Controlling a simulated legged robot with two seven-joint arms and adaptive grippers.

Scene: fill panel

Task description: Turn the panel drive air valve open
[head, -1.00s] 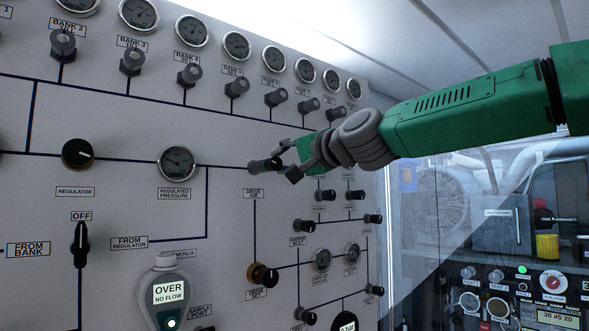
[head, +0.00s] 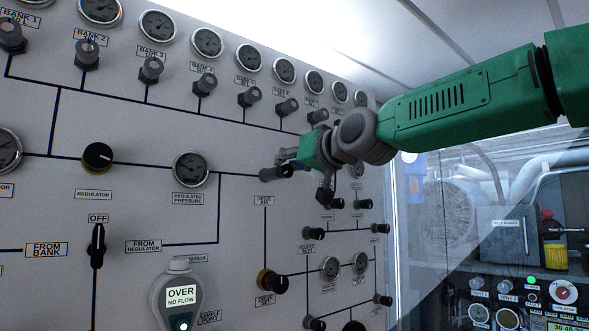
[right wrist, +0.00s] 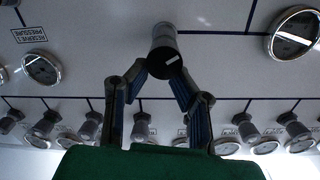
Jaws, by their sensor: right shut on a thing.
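The drive air valve is a dark cylindrical knob (head: 276,172) on the grey panel (head: 150,215), just above its DRIVE AIR label (head: 265,201). My right gripper (head: 287,166) reaches it from the right and is shut on it. In the right wrist view the knob (right wrist: 165,50) sits between the two fingertips (right wrist: 161,70), with a white mark on its dark end face. In the head view the gripper hides part of the knob and the panel behind it. My left gripper is not in view.
A regulated pressure gauge (head: 190,170) is left of the valve. A row of bank valves (head: 250,97) and gauges (head: 248,57) runs above. A drive set knob (head: 271,281) is below. A handheld meter (head: 180,296) reads OVER, NO FLOW. Equipment (head: 515,230) stands behind glass at right.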

